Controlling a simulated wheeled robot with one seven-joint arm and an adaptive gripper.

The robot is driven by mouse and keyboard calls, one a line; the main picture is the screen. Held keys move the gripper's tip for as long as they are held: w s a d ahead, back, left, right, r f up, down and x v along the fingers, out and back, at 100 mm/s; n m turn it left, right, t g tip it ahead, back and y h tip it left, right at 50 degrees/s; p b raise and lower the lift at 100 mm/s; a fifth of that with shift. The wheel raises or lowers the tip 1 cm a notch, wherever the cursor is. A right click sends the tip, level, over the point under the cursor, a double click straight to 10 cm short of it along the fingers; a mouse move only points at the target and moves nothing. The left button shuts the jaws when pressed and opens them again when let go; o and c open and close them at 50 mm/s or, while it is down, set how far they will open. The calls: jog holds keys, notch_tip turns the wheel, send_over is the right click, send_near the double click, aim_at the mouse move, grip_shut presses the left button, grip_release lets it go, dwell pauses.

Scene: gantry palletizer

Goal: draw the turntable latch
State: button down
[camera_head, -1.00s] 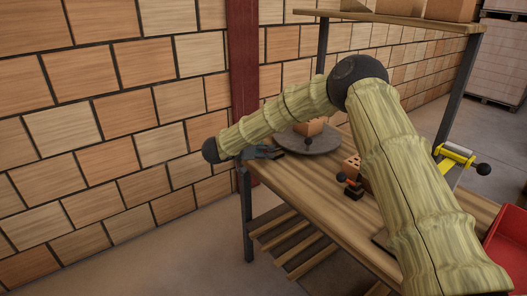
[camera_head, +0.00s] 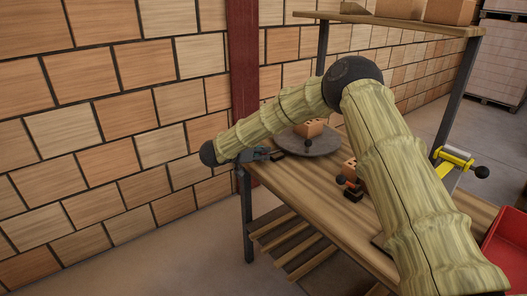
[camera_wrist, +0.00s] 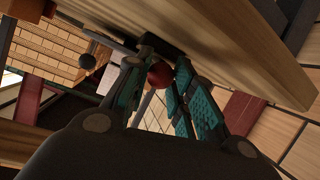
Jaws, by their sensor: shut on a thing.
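The grey turntable disc (camera_head: 322,146) lies on the wooden bench, with a perforated brick (camera_head: 308,128) on it and a dark ball knob by its near edge. A small dark latch block (camera_head: 278,155) sits at the bench's left end, beside the disc. My gripper (camera_head: 265,154) reaches in from the left, next to the block. In the wrist view, my gripper (camera_wrist: 163,84) has its teal-padded fingers on either side of a red latch knob (camera_wrist: 160,74) and is shut on it. The head view hides the knob.
A yellow roller device (camera_head: 455,157) with a black knob and a red bin (camera_head: 507,243) are at the right. A shelf is overhead; a brick wall is close behind.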

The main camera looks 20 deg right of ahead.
jog(key=shift+s+a+p, duration=0.3)
jog(key=shift+a+p, duration=0.1)
jog(key=shift+a, duration=0.35)
jog(key=shift+f, duration=0.1)
jog(key=c, duration=1.2)
grip_release()
jog(key=shift+a, duration=0.1)
jog(key=v, duration=1.2)
